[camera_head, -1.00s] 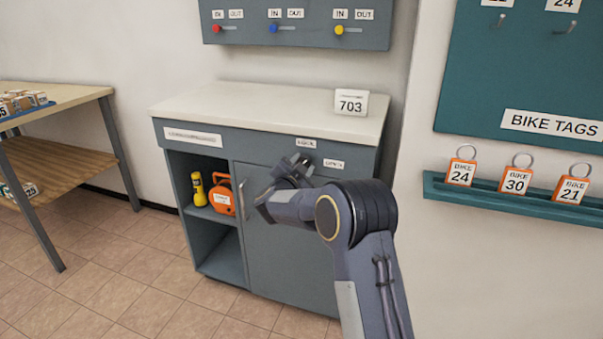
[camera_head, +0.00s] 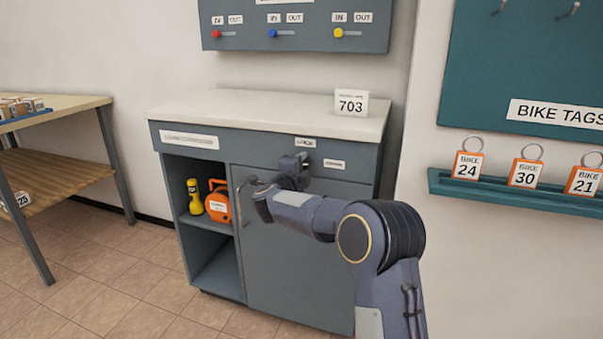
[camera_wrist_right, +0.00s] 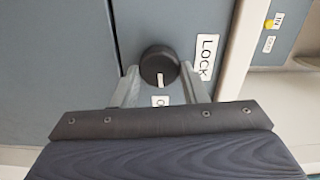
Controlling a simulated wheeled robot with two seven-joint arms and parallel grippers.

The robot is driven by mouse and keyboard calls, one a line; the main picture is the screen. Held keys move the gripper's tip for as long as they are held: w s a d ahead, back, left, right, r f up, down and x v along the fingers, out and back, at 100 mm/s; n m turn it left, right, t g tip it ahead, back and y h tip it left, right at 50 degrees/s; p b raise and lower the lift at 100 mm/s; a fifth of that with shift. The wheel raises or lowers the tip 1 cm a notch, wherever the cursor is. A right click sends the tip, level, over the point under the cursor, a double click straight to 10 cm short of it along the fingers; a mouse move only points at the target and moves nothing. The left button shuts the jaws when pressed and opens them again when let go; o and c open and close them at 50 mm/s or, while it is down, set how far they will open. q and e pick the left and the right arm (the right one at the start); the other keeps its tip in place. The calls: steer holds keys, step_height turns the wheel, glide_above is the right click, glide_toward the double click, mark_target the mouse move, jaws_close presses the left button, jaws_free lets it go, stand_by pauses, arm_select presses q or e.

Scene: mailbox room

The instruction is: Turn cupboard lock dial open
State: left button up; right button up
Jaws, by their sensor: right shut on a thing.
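The dark round lock dial (camera_wrist_right: 159,60) sits on the grey cupboard (camera_head: 300,240) front. In the right wrist view its white mark points down the picture, towards a mostly hidden label (camera_wrist_right: 159,100) whose first letter is O. The LOCK label (camera_wrist_right: 206,58) is to the dial's right there. My right gripper (camera_wrist_right: 158,74) is shut on the dial, one finger on each side. In the head view the right gripper (camera_head: 294,166) is at the cupboard's upper front and hides most of the dial. The cupboard door is closed. My left gripper is out of view.
A door handle (camera_head: 242,203) is left of my right gripper. The open shelf beside the door holds a yellow flashlight (camera_head: 194,197) and an orange case (camera_head: 218,206). A 703 sign (camera_head: 351,103) stands on the cupboard top. A bike tag shelf (camera_head: 520,194) is on the right.

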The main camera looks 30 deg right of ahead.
steer(key=shift+f+m, duration=0.1)
steer(key=shift+m, duration=0.4)
steer(key=o, duration=1)
steer(key=shift+c, duration=0.2)
steer(key=v, duration=0.7)
steer(key=shift+s+a+p, duration=0.25)
steer(key=shift+s+p, duration=0.05)
steer(key=shift+p, duration=0.05)
